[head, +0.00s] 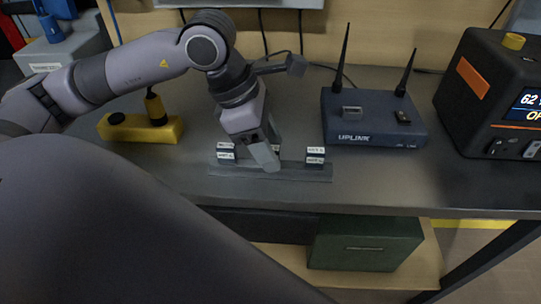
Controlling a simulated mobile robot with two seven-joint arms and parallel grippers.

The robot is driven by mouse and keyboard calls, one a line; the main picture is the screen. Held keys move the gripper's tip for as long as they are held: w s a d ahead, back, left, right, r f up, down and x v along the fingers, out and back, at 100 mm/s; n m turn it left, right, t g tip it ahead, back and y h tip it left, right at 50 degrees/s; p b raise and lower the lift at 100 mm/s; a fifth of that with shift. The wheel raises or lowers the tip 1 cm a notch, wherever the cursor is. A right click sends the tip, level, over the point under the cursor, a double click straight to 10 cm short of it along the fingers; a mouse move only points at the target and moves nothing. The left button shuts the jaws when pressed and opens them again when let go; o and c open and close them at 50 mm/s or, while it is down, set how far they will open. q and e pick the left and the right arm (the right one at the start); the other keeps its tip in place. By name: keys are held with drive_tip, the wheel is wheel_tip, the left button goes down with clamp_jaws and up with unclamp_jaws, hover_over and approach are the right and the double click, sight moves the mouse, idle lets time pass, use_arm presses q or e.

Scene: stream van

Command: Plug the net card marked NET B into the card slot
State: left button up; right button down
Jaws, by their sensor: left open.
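Small dark cards with white labels stand in a low dark rack (270,174) near the table's front edge. Labelled cards show at its left end (226,155) and its right end (316,156). The print is too small to tell which is NET B. My left gripper (268,152) points down over the middle of the rack. It is open, and its fingers hide what stands there. The dark blue UPLINK box (368,126) with two antennas stands to the right. A small grey piece and a dark piece sit on its top; I cannot make out a card slot. My right gripper is not in view.
A dark orange-marked power unit (490,90) stands at the right. A green case (365,245) sits on the shelf below. The table between rack and UPLINK box is clear.

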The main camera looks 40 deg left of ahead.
use_arm(q)
drive_tip(key=shift+d+f, duration=0.15)
drive_tip(key=shift+f, duration=0.2)
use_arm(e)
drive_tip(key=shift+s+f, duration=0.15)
use_arm(q)
clamp_jaws()
